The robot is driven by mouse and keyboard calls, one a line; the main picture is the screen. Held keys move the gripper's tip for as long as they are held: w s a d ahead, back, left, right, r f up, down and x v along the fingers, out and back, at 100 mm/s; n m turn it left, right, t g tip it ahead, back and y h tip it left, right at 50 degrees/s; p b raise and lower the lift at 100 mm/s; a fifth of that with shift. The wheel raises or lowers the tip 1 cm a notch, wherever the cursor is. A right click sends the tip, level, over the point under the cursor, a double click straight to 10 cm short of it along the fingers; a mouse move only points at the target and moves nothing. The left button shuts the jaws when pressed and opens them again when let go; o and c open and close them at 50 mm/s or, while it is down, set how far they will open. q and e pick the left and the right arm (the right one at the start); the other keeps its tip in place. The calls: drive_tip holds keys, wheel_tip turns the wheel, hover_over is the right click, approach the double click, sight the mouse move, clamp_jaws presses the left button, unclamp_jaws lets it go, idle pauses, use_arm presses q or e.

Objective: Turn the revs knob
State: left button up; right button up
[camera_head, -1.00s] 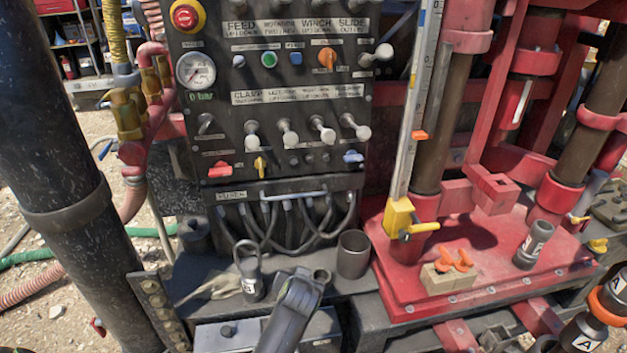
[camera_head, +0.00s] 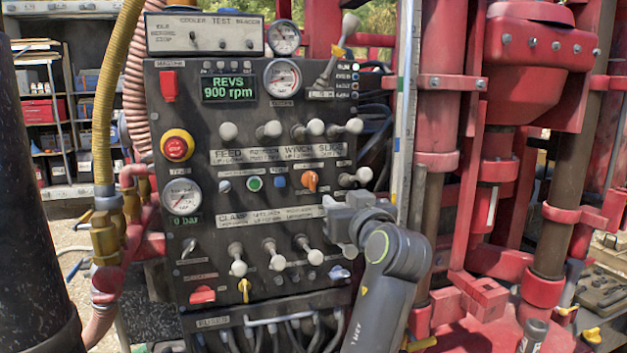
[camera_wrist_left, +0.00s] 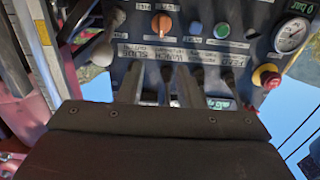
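An orange knob (camera_head: 310,180) sits on the dark control panel (camera_head: 205,330), right of a blue button and a green button. I take it for the revs knob, but its small label is not readable. The knob also shows in the left wrist view (camera_wrist_left: 161,23), at the top. My left gripper (camera_head: 345,220) is below and right of the knob in the head view, in front of the panel. In the left wrist view its two fingers (camera_wrist_left: 160,88) are apart with nothing between them. The knob lies beyond the fingertips, untouched. My right gripper is not in view.
A green display (camera_head: 229,88) reads REVS 900 rpm. Levers with white knobs (camera_head: 315,127) stick out above and below the orange knob. A red stop button (camera_head: 177,146) and a gauge (camera_head: 182,198) sit at left. Red rig columns (camera_head: 437,120) stand close at right.

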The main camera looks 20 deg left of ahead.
sight(314, 179)
use_arm(q)
drive_tip(key=p+x, duration=0.7)
drive_tip(key=x, duration=0.8)
drive_tip(key=shift+a, duration=0.2)
drive_tip(key=shift+p+x, duration=0.45)
drive_tip(key=shift+x, duration=0.35)
drive_tip(key=shift+w+f, duration=0.1)
clamp_jaws()
